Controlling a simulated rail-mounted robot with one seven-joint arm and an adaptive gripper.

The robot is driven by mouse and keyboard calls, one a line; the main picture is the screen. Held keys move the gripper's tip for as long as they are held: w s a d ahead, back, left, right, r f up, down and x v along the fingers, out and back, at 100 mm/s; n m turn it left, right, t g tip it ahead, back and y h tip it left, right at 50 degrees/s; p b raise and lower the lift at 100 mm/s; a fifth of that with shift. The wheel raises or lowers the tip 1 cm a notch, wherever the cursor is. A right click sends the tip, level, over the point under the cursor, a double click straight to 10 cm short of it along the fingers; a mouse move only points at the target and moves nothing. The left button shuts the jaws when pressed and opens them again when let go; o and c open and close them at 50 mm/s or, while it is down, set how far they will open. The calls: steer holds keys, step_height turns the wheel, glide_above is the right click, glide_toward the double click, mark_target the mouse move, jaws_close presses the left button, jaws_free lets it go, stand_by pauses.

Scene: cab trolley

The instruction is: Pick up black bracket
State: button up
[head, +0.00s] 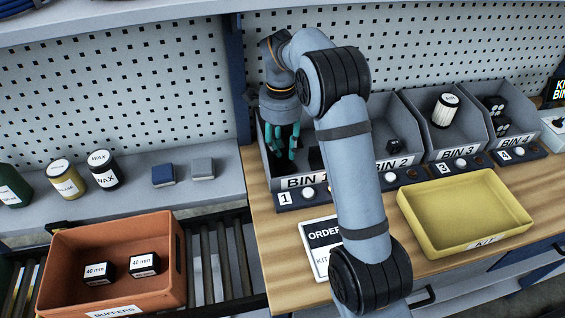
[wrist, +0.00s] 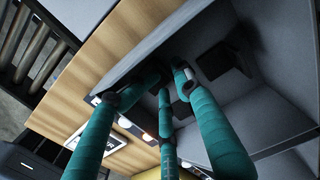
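A black bracket (wrist: 226,60) lies on the floor of the grey bin 1, right of my fingertips in the wrist view. In the head view, a dark piece of it (head: 315,158) shows beside my arm. My gripper (head: 283,158) points down into bin 1 (head: 263,150); its teal fingers (wrist: 165,85) are spread apart in the wrist view. Dark shapes around the fingertips are hard to tell from the finger pads and shadow. I see nothing clearly held. My arm hides part of bin 1 in the head view.
Bin 2 (head: 410,108) holds a small black part (head: 394,146); bin 3 (head: 425,118) and bin 4 (head: 513,140) stand further right. A yellow kit tray (head: 412,212) sits on the wooden bench. An orange crate (head: 177,262) with two black boxes is at the left.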

mark_target(285, 160)
steer(key=shift+s+f, duration=0.2)
steer(key=shift+f, duration=0.55)
steer(key=shift+w+d+f, duration=0.15)
steer(key=shift+d+f, duration=0.05)
steer(key=shift+f, duration=0.5)
steer(key=shift+a, duration=0.1)
steer(key=shift+c, duration=0.3)
steer(key=shift+c, duration=1.1)
steer(key=shift+r, duration=0.1)
steer(key=c, duration=0.4)
jaws_close()
